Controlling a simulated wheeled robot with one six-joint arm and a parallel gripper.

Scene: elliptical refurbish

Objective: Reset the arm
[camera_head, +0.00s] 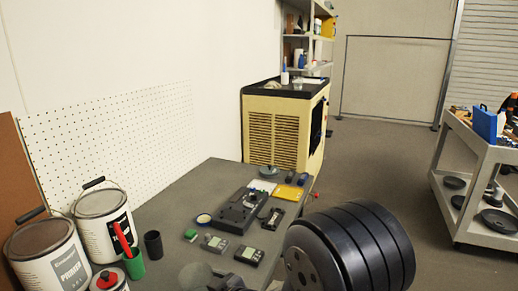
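My gripper is not in view, so I cannot see what its fingers hold or how they stand. A large black ribbed cylinder with a dark metal end face (350,245) fills the lower middle foreground, close to the camera. It may be part of my arm, but I cannot tell for sure. It hides the near right part of the workbench (165,222) and the floor behind it. A blurred grey rounded shape shows at the bottom edge, left of the cylinder.
The workbench holds paint cans (103,225), a green cup (134,264), a black tray-like device (240,211) and several small devices. A pegboard (110,140) stands behind. A beige cabinet (272,135) stands beyond. A grey cart (465,165) is at right; floor between is clear.

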